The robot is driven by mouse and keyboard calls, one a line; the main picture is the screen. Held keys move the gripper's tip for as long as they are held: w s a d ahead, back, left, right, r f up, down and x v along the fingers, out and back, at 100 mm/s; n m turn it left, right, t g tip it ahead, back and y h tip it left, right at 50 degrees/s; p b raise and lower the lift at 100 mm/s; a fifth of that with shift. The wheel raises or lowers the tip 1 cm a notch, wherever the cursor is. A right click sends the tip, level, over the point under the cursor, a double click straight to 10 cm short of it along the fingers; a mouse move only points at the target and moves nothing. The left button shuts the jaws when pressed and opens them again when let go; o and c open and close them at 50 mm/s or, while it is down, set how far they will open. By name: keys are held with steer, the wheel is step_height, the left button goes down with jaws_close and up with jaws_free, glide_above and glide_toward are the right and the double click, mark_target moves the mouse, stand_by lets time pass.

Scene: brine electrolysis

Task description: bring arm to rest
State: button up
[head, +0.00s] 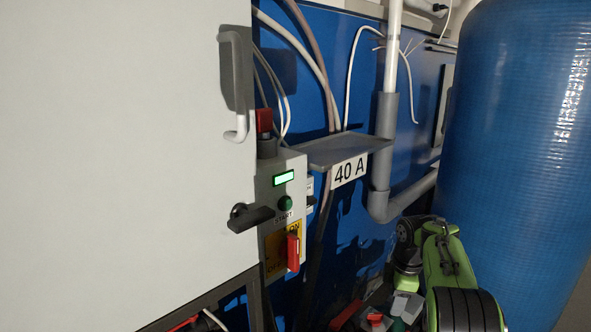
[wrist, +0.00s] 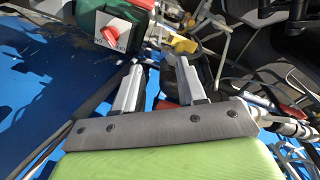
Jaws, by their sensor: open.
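My gripper (wrist: 159,64) shows in the wrist view with its two grey fingers apart. Nothing is held between them. Beyond the fingers, a red rotary switch (wrist: 112,35) on a pale plate shows at the upper left, apart from the fingertips. My green and black arm (head: 440,262) is folded low at the bottom right of the head view. I cannot make out the gripper clearly in the head view.
A grey control box (head: 284,170) with a lit green display, START button and red lever (head: 293,252) stands left of my arm. A white door (head: 120,150) fills the left. A blue tank (head: 525,140) is close on the right. Cables and pipes hang behind, near a 40 A sign (head: 350,171).

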steer(key=s+a+r+m+t+p, duration=0.15)
steer(key=s+a+r+m, duration=0.25)
steer(key=s+r, duration=0.45)
steer(key=s+a+r+m+t+p, duration=0.15)
steer(key=s+a+r+m, duration=0.25)
steer(key=s+r, duration=0.45)
steer(key=s+a+f+m+t+p, duration=0.1)
steer(key=s+m, duration=0.6)
steer(key=s, duration=1.2)
steer(key=shift+a+t+p, duration=0.3)
steer(key=shift+p, duration=0.45)
